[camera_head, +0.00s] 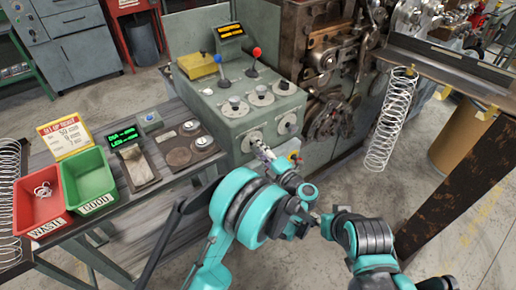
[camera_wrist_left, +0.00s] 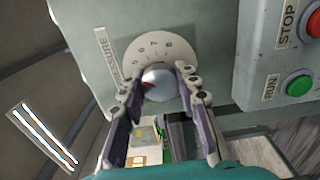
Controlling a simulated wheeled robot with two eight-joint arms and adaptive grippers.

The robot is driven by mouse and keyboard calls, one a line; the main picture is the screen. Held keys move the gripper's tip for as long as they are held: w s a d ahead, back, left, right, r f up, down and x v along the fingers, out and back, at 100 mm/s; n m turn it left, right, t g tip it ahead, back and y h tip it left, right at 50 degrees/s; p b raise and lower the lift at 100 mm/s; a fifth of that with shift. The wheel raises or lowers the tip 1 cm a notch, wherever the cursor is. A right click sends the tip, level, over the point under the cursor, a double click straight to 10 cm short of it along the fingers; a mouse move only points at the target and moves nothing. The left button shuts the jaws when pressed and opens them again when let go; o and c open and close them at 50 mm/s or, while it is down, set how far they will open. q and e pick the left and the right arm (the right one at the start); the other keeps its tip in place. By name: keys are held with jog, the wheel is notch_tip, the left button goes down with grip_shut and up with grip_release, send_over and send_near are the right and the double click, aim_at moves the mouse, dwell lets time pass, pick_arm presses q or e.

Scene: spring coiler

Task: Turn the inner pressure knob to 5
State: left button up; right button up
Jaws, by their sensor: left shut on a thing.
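The pressure knob (camera_wrist_left: 158,84) is a round pale knob with a red mark on its left side. It sits on a light dial plate (camera_wrist_left: 150,48) with printed numbers, beside a PRESSURE label. My left gripper (camera_wrist_left: 162,92) is shut on this knob, one finger on each side. In the head view my left gripper (camera_head: 263,152) is at the lower front of the grey-green control box (camera_head: 228,122). The arm hides part of the box there.
A green RUN button (camera_wrist_left: 298,86) and a red STOP button (camera_wrist_left: 312,24) are close to the right of the gripper. Another front knob (camera_head: 288,123) sits nearby. Red (camera_head: 38,203) and green (camera_head: 90,180) bins stand on the left bench. A coil spring (camera_head: 388,125) hangs at right.

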dwell(0.3)
pick_arm(q)
jog(key=o, duration=1.2)
jog(key=shift+r, duration=0.1)
